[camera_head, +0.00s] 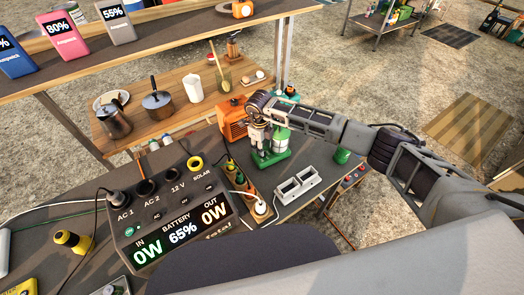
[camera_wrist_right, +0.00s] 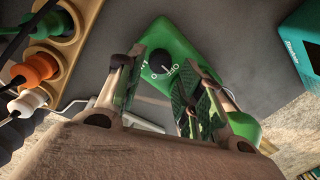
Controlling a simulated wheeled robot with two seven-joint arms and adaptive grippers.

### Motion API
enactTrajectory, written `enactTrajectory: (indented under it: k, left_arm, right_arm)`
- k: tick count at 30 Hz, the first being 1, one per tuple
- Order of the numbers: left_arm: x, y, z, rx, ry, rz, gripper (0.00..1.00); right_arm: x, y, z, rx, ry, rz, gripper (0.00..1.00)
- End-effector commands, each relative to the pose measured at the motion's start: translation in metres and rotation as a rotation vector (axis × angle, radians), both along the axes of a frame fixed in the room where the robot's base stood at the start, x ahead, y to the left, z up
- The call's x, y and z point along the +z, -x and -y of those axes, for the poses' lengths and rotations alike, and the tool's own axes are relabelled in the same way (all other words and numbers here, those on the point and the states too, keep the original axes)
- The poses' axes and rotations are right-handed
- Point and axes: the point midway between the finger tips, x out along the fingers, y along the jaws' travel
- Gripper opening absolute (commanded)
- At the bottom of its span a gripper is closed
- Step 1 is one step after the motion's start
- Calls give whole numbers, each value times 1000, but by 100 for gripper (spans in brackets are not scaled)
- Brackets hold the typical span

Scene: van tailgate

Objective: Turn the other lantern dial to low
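A green lantern (camera_head: 270,158) stands on the table beside the power strip, partly hidden by my right gripper (camera_head: 262,138). In the right wrist view its green base (camera_wrist_right: 182,38) carries a round black dial (camera_wrist_right: 161,62) with small white markings; its exact setting is too small to read. My right gripper also shows in the wrist view (camera_wrist_right: 160,76), its two fingers apart on either side of the dial. I cannot tell whether they touch it. My left gripper is not in view.
A power station (camera_head: 165,225) reads 65%. A strip with plugs (camera_head: 245,190), a grey double-slot item (camera_head: 297,185) and a green round item (camera_head: 342,155) are near the lantern. An orange box (camera_head: 232,122) is behind. A teal box (camera_wrist_right: 302,45) shows in the wrist view.

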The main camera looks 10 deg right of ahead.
Motion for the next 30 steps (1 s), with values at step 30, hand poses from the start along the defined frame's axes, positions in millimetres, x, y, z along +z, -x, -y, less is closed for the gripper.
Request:
enactTrajectory:
  k: [30]
  left_arm:
    - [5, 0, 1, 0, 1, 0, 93]
  right_arm:
    - [-41, -2, 2, 1, 0, 0, 6]
